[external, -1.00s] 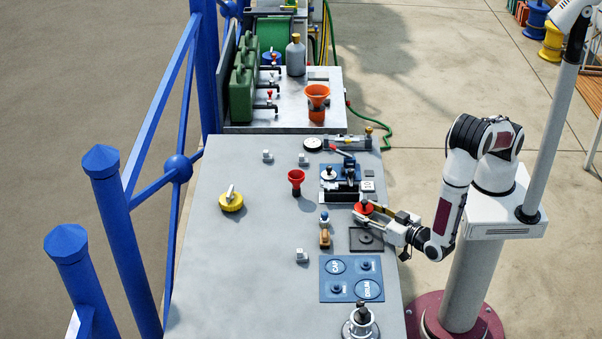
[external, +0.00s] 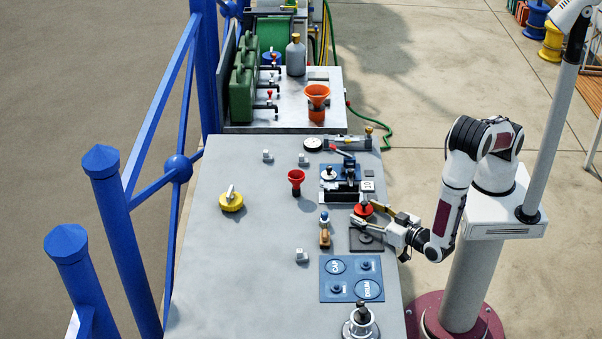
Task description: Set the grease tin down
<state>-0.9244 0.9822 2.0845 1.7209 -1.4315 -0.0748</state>
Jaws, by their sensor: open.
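The grease tin, which I take to be the small red round tin (external: 363,210), is at the right side of the grey bench top (external: 240,275). It appears to rest on the bench, just beyond a dark square pad (external: 366,240). My gripper (external: 361,213) reaches in from the right, low over the bench. Its fingers are spread, one on the far side of the tin and one on the near side. Contact between fingers and tin is too small to tell.
A blue fixture (external: 341,178) stands just behind the tin. A wooden-handled tool (external: 324,239) is to its left. A blue labelled panel (external: 351,279) lies nearer. The bench's left front is clear.

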